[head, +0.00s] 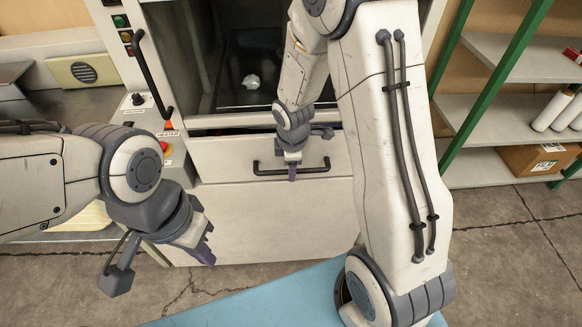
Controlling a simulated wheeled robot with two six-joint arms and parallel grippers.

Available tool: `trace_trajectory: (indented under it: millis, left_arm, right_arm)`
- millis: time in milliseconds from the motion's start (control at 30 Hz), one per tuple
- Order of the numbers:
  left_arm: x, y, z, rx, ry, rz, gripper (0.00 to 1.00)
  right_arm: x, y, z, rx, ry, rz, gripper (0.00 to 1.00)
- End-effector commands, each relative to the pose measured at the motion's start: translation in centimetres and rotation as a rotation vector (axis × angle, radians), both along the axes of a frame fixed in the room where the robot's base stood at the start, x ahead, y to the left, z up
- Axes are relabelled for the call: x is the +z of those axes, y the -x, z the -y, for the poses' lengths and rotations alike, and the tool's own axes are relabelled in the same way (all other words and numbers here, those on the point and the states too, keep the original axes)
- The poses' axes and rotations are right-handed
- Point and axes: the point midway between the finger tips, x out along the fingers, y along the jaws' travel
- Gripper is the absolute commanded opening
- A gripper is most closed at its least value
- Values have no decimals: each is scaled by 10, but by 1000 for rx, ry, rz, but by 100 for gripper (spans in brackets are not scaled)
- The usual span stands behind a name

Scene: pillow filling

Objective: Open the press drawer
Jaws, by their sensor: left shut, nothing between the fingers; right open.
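The press (271,217) is a white cabinet with a dark open chamber above. Its drawer front (226,158) is a white panel below the chamber and carries a dark horizontal bar handle (318,170). The drawer front looks about flush with the panel below it. My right gripper (292,173) is open, pointing down at the middle of the handle. Its fingers overlap the bar in the head view, and I cannot tell whether the bar is between them. My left gripper (206,254) is shut and empty, low in front of the press's left side.
A small white thing (251,81) lies in the chamber. A control panel with buttons (125,37) and a vertical black handle (152,75) are at the left. Shelves with white rolls (552,110) and a cardboard box (535,158) stand at the right. A blue surface (260,295) is in front.

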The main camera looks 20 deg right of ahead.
Motion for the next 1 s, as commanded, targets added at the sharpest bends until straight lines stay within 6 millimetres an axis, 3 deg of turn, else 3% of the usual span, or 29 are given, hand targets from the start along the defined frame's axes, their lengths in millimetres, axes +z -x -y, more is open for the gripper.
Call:
trace_trajectory:
  millis: [233,367,1000]
  left_arm:
    - [0,0,0,0,0,0,0]
    - [0,0,0,0,0,0,0]
    - [0,0,0,0,0,0,0]
  right_arm:
    - [0,0,0,0,0,1,50]
    - [0,0,0,0,0,1,0]
    - [0,0,0,0,0,1,0]
